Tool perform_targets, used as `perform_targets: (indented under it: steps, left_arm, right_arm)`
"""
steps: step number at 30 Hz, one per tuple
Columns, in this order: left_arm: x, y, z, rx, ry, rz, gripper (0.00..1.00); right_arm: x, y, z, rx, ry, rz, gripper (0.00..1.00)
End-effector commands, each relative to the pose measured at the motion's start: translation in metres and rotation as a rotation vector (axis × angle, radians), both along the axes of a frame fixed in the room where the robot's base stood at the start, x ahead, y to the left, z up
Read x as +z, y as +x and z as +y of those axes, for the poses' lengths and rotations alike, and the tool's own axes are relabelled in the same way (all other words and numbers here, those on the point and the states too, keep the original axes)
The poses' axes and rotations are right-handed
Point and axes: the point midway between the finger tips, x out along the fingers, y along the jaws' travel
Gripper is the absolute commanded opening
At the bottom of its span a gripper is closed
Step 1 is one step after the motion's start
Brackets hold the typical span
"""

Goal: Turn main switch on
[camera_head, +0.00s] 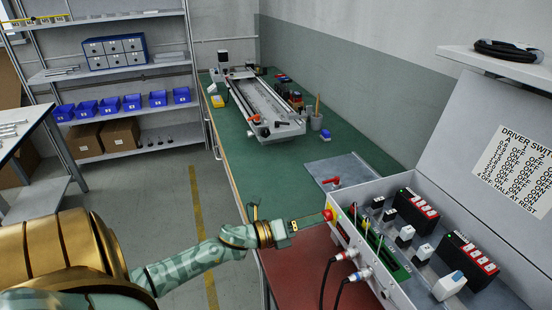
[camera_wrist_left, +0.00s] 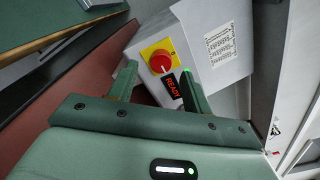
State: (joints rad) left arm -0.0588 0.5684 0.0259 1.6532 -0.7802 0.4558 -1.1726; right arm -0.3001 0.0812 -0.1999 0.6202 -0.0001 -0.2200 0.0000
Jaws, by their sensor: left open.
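In the left wrist view the red knob (camera_wrist_left: 160,61) shows a light pointer mark, and a "0" is readable on the yellow plate. My left gripper (camera_head: 308,221) is open. In the left wrist view its fingers (camera_wrist_left: 158,76) stand either side of the knob's line, the knob beyond their tips; contact cannot be told. My right gripper is not in view.
Red and blue cable plugs (camera_head: 347,255) stick out of the box's front. A red-handled part (camera_head: 333,181) lies behind. The green bench (camera_head: 240,150) carries a gantry rig (camera_head: 265,105).

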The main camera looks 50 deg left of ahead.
Motion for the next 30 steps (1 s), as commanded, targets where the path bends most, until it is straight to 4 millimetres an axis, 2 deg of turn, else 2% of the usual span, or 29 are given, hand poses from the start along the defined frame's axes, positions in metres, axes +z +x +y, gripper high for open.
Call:
perform_targets:
  steps: [3, 9, 15, 21, 30]
  left_arm:
    - [0.001, -0.032, 0.013, 0.003, -0.002, 0.004, 0.49]
    - [0.001, -0.081, 0.033, 0.003, -0.001, 0.004, 0.49]
    - [0.000, -0.113, 0.047, 0.002, -0.001, 0.003, 0.49]
    - [0.000, -0.123, 0.051, 0.001, 0.000, 0.001, 0.49]
    - [0.000, -0.123, 0.051, 0.001, 0.000, 0.001, 0.49]
  right_arm:
    - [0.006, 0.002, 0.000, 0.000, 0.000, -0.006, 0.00]
    - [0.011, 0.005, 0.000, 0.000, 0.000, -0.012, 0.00]
    - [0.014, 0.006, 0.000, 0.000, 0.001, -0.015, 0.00]
    - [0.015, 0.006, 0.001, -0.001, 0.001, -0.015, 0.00]
    - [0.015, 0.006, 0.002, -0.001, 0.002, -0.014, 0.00]
